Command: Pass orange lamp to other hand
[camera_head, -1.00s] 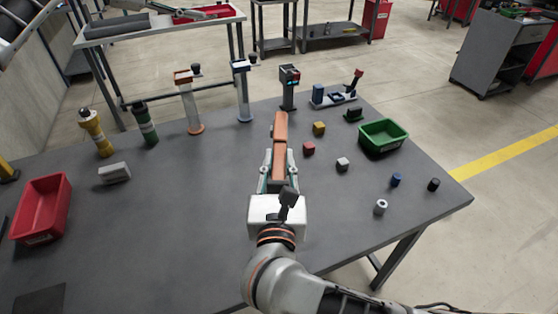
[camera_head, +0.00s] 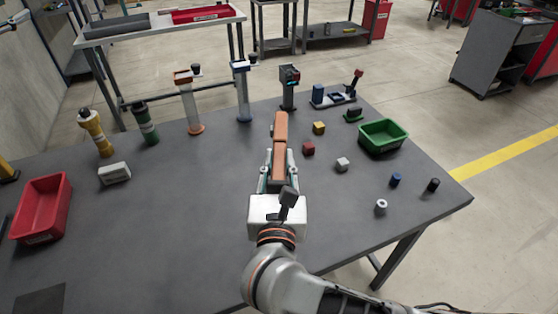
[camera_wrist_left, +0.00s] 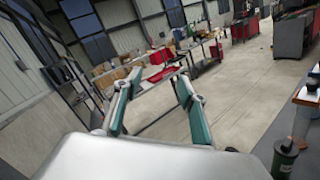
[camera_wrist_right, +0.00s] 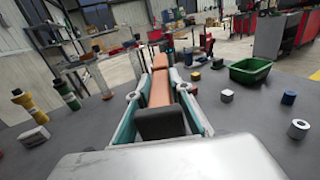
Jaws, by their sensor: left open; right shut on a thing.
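The orange lamp (camera_head: 280,130) is a long orange body in two sections, held above the table and pointing away from me. My right gripper (camera_head: 279,162) is shut on its near part. In the right wrist view the lamp (camera_wrist_right: 159,88) lies between the fingers (camera_wrist_right: 160,98), with a dark block-like end close to the palm. My left gripper (camera_wrist_left: 159,83) is open and empty in the left wrist view, up in the air and apart from the lamp. A small piece at the upper left edge of the head view may be my left arm.
Yellow (camera_head: 96,134) and green (camera_head: 145,124) lamps and several posts stand along the table's back. A red bin (camera_head: 42,210) is at left, a green bin (camera_head: 383,138) at right. Small blocks lie right of the lamp. The table's middle left is clear.

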